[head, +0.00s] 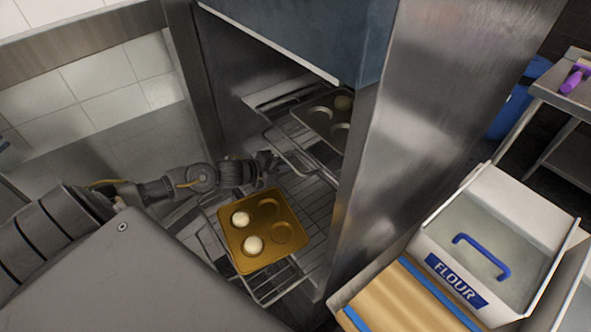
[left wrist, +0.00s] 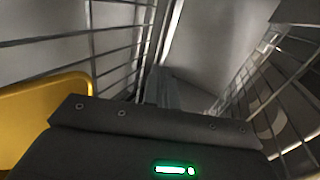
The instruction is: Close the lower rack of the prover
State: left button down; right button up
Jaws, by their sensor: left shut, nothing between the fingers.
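The prover (head: 375,140) is a tall steel cabinet, open at the front. Its lower wire rack (head: 273,288) sticks out of the opening and bears a gold tray (head: 262,262) with two pale dough balls in its four-cup surface. My left gripper (head: 268,165) is shut and empty. It is inside the opening, behind the gold tray and between the lower rack and the upper rack (head: 286,150). In the left wrist view its fingers (left wrist: 165,88) show between wire bars, with the gold tray (left wrist: 45,105) at the left. I cannot tell if it touches the rack. My right gripper is not in view.
The upper rack holds a dark tray (head: 312,120) with a dough ball. A blue panel (head: 300,35) overhangs the opening. At the right stand a flour bin (head: 490,240) and a wooden board (head: 395,300). Tiled floor lies at the left.

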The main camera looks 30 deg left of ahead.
aim_at(310, 167)
pick_arm(q)
jog(key=shift+s+d+g, duration=0.1)
jog(key=shift+s+g, duration=0.15)
jog(key=shift+g, duration=0.05)
jog(key=shift+w+d+f, duration=0.15)
jog(key=shift+w+f, duration=0.1)
jog(key=shift+w, duration=0.25)
jog(key=p+x, duration=0.2)
jog(key=x, duration=0.5)
jog(key=shift+w+f, duration=0.25)
jog(key=shift+w, duration=0.1)
jog(key=shift+w+d+f, duration=0.2)
jog(key=shift+w+f, duration=0.15)
jog(key=shift+w, duration=0.05)
